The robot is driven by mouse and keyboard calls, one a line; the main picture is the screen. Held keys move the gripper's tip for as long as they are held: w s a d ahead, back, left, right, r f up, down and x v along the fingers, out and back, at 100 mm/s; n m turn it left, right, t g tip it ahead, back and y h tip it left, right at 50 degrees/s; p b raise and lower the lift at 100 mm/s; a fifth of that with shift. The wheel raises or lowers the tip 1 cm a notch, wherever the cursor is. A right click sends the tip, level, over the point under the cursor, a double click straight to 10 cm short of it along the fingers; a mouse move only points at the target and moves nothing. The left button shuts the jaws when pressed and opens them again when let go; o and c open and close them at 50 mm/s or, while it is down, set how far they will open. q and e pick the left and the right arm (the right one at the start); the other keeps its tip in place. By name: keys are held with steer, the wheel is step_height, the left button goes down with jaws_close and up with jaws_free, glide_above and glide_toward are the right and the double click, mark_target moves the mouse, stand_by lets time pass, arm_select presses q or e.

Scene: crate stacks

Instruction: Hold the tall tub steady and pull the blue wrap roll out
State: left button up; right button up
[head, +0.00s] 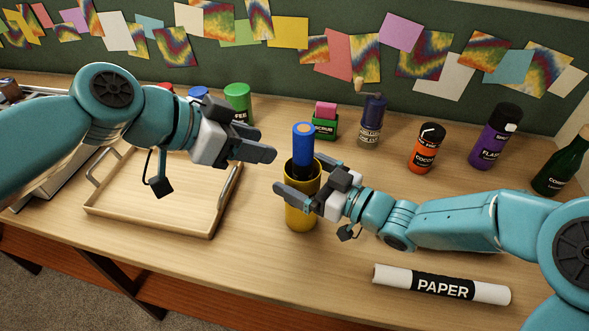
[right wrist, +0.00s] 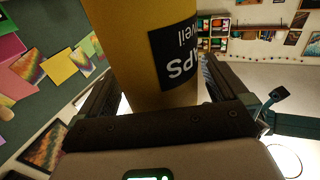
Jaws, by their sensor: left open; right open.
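The tall yellow tub (head: 301,216) stands upright on the table in the middle of the head view. The blue wrap roll (head: 303,147) stands in the tub with its upper part above the rim. My right gripper (head: 303,177) is open, with its fingers on either side of the tub near the rim; I cannot tell if they touch it. In the right wrist view the tub (right wrist: 145,50) fills the space between the fingers (right wrist: 155,90). My left gripper (head: 268,147) is open and empty, left of the roll and apart from it.
A wooden tray (head: 150,222) lies at left below my left arm. A paper roll (head: 441,286) lies at the front right.

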steer(key=shift+x, duration=0.95)
steer(key=c, duration=1)
steer(key=shift+c, duration=0.2)
